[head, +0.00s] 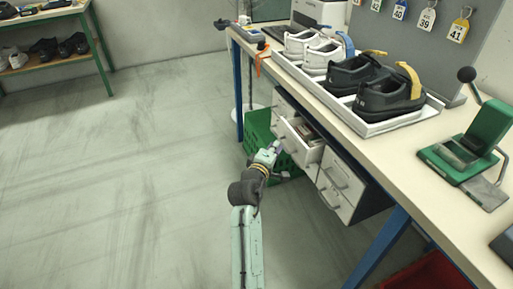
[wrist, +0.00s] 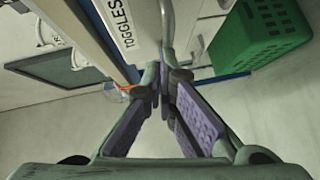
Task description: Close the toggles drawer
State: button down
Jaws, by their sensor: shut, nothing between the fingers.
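The toggles drawer (head: 301,153) stands pulled out of the cabinet under the bench, with some contents showing inside. Its white front with the TOGGLES label (wrist: 127,28) and a bar handle (wrist: 167,22) shows at the top of the wrist view. My gripper (head: 277,146) is just left of the drawer front in the head view. In the wrist view my gripper (wrist: 166,80) has its purple-padded fingers brought together, empty, with the tips close to the handle. I cannot tell whether they touch it.
Shut drawers (head: 340,185) are beside the open one. A green crate (head: 258,128) stands on the floor behind my gripper. The bench (head: 390,150) above carries a tray (head: 372,128) of shoes and a green press (head: 480,140). A red bin (head: 428,272) is at lower right. The floor to the left is clear.

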aim_at(293, 142)
jog(key=d, duration=0.2)
jog(key=w+d+p, duration=0.1)
jog(key=d, duration=0.1)
jog(key=w+d, duration=0.1)
jog(key=d, duration=0.1)
jog(key=shift+d+p, duration=0.15)
jog(key=shift+p, duration=0.2)
